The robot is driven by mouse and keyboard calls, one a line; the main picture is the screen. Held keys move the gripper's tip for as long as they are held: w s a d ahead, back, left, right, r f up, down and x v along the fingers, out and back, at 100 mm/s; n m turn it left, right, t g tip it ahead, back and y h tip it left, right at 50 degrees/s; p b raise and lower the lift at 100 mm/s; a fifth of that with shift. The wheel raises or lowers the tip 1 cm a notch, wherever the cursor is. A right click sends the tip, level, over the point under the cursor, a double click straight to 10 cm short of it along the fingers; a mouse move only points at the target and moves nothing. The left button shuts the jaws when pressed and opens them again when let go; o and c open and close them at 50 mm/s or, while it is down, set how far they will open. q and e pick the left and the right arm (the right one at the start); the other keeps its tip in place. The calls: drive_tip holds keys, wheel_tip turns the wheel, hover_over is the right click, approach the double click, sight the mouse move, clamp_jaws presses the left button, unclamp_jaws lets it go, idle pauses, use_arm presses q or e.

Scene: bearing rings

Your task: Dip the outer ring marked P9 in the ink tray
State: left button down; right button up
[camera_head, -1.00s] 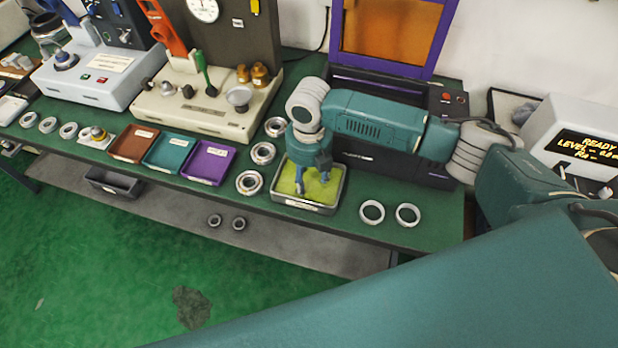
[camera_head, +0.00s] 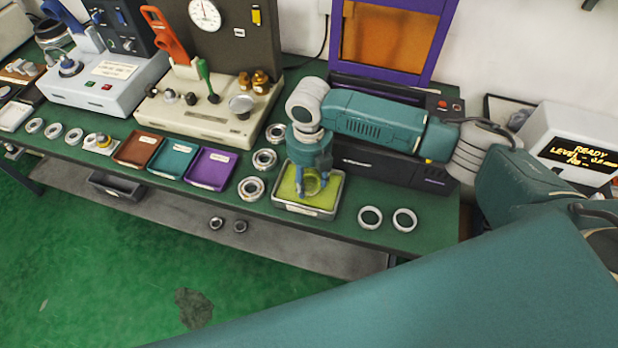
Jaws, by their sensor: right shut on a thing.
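The ink tray (camera_head: 291,207) is a metal-rimmed tray with a yellow-green inside, near the front edge of the bench. My right gripper (camera_head: 311,193) points down over it, its fingers within the tray's outline. It is shut on a ring (camera_head: 312,183) that looks yellowish and lies low at the tray's yellow surface. Whether the ring touches that surface I cannot tell, and no P9 mark can be read. My left gripper is not in view.
Two plain rings (camera_head: 370,217) and (camera_head: 404,220) lie right of the tray. Several bearings (camera_head: 251,188) stand in a column to its left. Brown, teal and purple trays (camera_head: 210,168) lie further left. A dark machine with an orange window (camera_head: 390,38) stands behind my arm.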

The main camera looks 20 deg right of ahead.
drive_tip(key=shift+r+p, duration=2.5)
drive_tip(key=shift+r, duration=0.3)
